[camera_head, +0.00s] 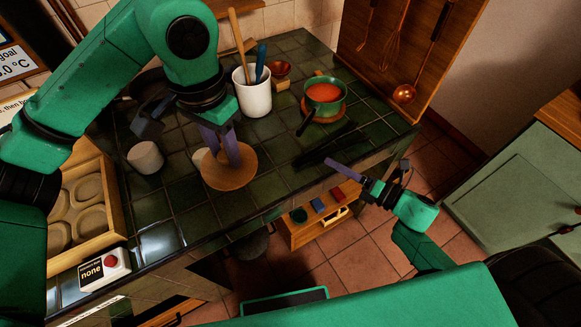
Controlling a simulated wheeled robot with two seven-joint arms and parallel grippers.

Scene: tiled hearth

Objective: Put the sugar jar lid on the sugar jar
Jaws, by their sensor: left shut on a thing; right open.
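My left gripper (236,164) reaches down from the upper left, its purple fingers shut at the middle of a round, light wooden disc (229,180), which looks like the sugar jar lid. The fingers hide whatever they grip on it. I cannot tell whether the disc is lifted or resting on something. A pale object (199,158) shows partly behind the fingers and disc, mostly hidden. A white cylinder (145,158) stands to the left; I cannot tell which pale object is the sugar jar. My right gripper (340,167) is open and empty near the counter's front right edge.
A white crock (252,96) with utensils stands behind the disc. A green pot (324,95) of red contents sits on a round wooden trivet at the back right. A wooden tray (112,207) and a red-button box (104,269) are at left. The front tiles are clear.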

